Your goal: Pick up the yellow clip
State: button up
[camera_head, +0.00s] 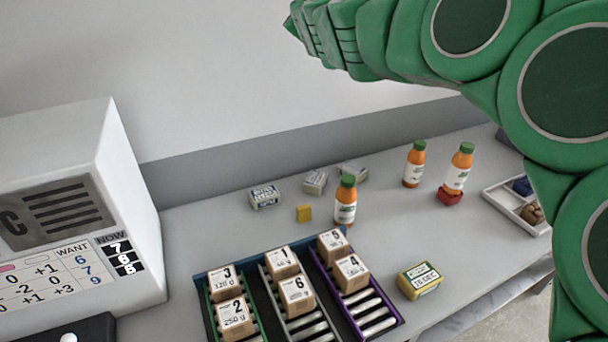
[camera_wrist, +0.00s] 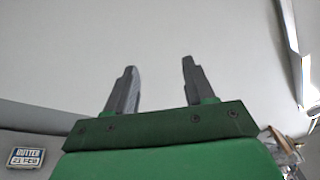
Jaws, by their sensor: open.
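The yellow clip (camera_head: 304,213) appears to be the small yellow block lying on the grey table in the head view, left of an orange bottle (camera_head: 345,201). It is too small there to make out its shape. My gripper (camera_wrist: 160,80) shows in the wrist view with its two grey fingers apart and nothing between them. It faces a blank pale wall. In the head view my green arm reaches across the top right, high above the table, well away from the clip. The clip is not seen in the wrist view.
Several small cartons (camera_head: 265,197) lie behind the clip. A rack (camera_head: 270,306) with numbered boxes stands in front. A white machine (camera_head: 118,200) stands left.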

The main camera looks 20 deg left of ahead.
jog(key=w+a+f+m+h, duration=0.1)
jog(key=w+f+m+h, duration=0.1)
jog(key=f+m+h, duration=0.5)
jog(key=w+a+f+m+h, duration=0.1)
jog(key=a+f+m+h, duration=0.1)
jog(key=f+m+h, duration=0.45)
jog(key=s+d+f+m+g+h, duration=0.2)
jog(key=s+f+m+g+h, duration=0.35)
jog(key=s+f+m, duration=0.8)
jog(key=n, duration=0.2)
send_near(307, 211)
jog(key=w, duration=0.1)
jog(key=w+d, duration=0.1)
jog(key=w+f, duration=0.1)
jog(key=shift+d+g+y, duration=0.25)
jog(key=shift+d+y, duration=0.05)
jog(key=shift+f, duration=0.3)
jog(key=shift+w+d+f, duration=0.15)
jog(key=shift+f, duration=0.05)
jog(key=shift+r+x, duration=0.15)
jog(key=shift+x, duration=1.7)
jog(key=shift+r+x, duration=0.15)
jog(key=shift+x, duration=1.7)
jog(key=shift+d, duration=0.15)
grip_shut()
